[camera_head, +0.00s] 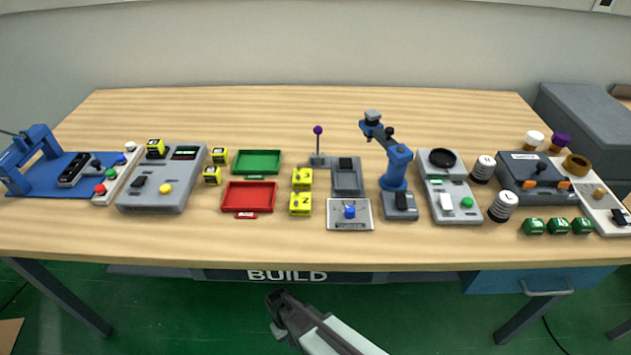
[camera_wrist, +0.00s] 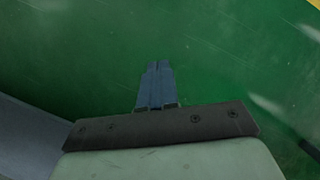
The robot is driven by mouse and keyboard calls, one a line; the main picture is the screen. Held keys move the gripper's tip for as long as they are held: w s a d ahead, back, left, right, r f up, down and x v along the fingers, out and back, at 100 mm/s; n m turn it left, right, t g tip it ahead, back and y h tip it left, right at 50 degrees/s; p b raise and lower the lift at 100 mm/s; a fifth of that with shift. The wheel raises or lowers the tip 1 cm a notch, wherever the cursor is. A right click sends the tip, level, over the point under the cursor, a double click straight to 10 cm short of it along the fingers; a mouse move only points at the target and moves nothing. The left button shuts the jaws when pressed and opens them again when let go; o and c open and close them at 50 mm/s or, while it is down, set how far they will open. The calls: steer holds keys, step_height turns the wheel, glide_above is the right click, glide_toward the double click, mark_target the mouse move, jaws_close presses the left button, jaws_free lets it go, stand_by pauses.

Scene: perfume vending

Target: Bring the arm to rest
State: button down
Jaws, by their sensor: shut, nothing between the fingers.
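My gripper (camera_head: 277,297) is low in the head view, in front of the table's front edge and below the table top, over the green floor. In the wrist view my gripper (camera_wrist: 158,66) has its two fingers together, with nothing between them. It points at the bare green floor (camera_wrist: 90,60) and touches nothing that I can see. My arm reaches in from the bottom edge of the head view.
The wooden table (camera_head: 300,115) carries several devices, including a blue stand (camera_head: 393,170), a red tray (camera_head: 250,197), a green tray (camera_head: 257,162) and yellow cubes (camera_head: 300,204). A blue drawer unit (camera_head: 500,283) is under its right side. The floor around my gripper is clear.

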steer(key=s+d+m+g, duration=0.1)
steer(key=s+d, duration=0.3)
steer(key=d, duration=0.4)
steer(key=s+d+r+m+g+y, duration=0.1)
steer(key=s+d+m, duration=0.2)
steer(key=d, duration=0.6)
steer(key=s+d+r+m+g+y, duration=0.1)
steer(key=s+d+m, duration=0.1)
steer(key=s+d, duration=0.5)
steer(key=shift+d+m+g, duration=0.4)
steer(key=shift+d, duration=0.3)
